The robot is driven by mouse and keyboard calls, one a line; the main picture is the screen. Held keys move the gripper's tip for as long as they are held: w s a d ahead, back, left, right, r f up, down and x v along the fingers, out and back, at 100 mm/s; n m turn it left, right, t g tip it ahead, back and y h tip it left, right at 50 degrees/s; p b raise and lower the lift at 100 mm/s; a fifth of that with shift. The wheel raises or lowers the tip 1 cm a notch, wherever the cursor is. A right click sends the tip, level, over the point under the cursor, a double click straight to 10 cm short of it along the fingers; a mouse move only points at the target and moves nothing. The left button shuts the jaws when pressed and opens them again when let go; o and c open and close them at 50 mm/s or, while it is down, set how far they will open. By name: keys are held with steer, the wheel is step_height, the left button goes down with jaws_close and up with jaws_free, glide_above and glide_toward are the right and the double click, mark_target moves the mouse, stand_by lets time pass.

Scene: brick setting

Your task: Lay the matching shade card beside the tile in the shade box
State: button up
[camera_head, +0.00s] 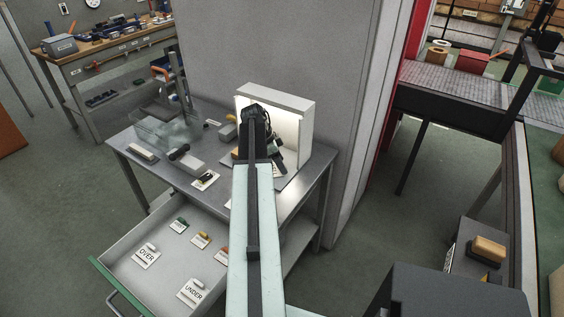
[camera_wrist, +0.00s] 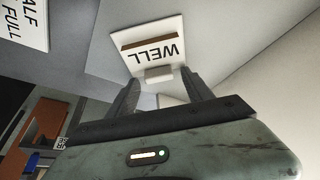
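The shade box (camera_head: 306,130) is a lit white open-fronted box at the back of the grey table. My gripper (camera_wrist: 161,76) is at its opening; in the head view my arm hides much of it. In the wrist view, a white card lettered WELL (camera_wrist: 155,46) with a brown stripe and a pale grip tab lies just ahead of my fingertips. My fingers stand apart on either side of the tab, with gaps visible. The tile cannot be clearly made out. The open drawer (camera_head: 128,262) holds several cards, including OVER (camera_head: 146,259) and UNDER (camera_head: 191,294).
Another card, lettered HALF FULL (camera_wrist: 24,22), shows in the wrist view. A clear bin (camera_head: 165,128) and small items crowd the table's left side. The drawer juts out at the front. A tall grey panel (camera_head: 285,50) stands behind the table.

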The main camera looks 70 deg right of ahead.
steer(key=shift+r+p, duration=0.5)
steer(key=p+v, duration=1)
steer(key=v, duration=0.1)
steer(key=shift+w+a, duration=0.15)
steer(key=shift+r, duration=0.1)
steer(key=w+a+f+n+t, duration=0.1)
steer(key=w+a+n, duration=0.7)
steer(key=w+a, duration=0.6)
steer(key=w+a+n+t, duration=0.2)
steer(key=w+a+n, duration=0.5)
steer(key=w+a, duration=0.75)
steer(key=w+a+n+y, duration=0.1)
steer(key=a+n, duration=1.4)
steer(key=a, duration=2.1)
steer(key=shift+f+t+y, duration=0.4)
steer(key=shift+y, duration=0.2)
